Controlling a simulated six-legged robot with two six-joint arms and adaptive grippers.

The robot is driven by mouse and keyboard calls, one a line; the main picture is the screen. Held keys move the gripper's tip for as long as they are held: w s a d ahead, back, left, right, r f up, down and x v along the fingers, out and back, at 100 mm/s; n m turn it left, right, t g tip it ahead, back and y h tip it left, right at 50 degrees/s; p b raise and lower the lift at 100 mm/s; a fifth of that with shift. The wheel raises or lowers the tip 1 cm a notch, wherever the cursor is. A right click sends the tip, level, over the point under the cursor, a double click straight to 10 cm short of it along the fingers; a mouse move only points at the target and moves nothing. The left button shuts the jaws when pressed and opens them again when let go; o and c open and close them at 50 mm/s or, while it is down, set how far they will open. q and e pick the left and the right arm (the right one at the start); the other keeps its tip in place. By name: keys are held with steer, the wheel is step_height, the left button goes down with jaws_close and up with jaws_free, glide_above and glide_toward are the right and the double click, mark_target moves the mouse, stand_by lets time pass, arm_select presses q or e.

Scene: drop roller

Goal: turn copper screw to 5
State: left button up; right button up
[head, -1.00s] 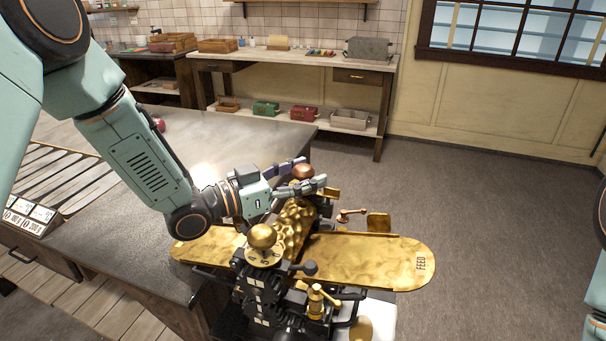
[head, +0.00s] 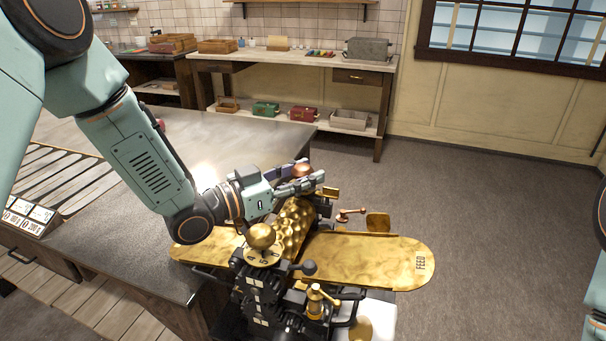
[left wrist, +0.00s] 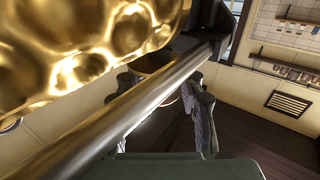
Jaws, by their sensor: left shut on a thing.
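The copper screw's round head (head: 302,170) shows at the far end of the golden roller machine in the head view. My left gripper (head: 303,174) has its two fingers on either side of it and is shut on it. In the left wrist view the fingers (left wrist: 163,95) show behind a steel bar, which hides most of the screw. A brass knob (head: 262,236) sits above a numbered dial (head: 264,257) at the near end of the machine. The dial's small figures are hard to read, and I cannot tell its setting. My right gripper is out of view.
The honeycomb roller (head: 294,222) lies just below the left gripper. The golden feed tray (head: 375,262) reaches right, and a small copper crank (head: 349,213) stands behind it. The grey worktop (head: 120,235) is on the left. Open floor lies to the right.

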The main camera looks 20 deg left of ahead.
arm_select(q)
steer(key=o, duration=1.2)
steer(key=shift+s, duration=0.1)
steer(key=shift+c, duration=0.2)
steer(key=shift+v, duration=3.75)
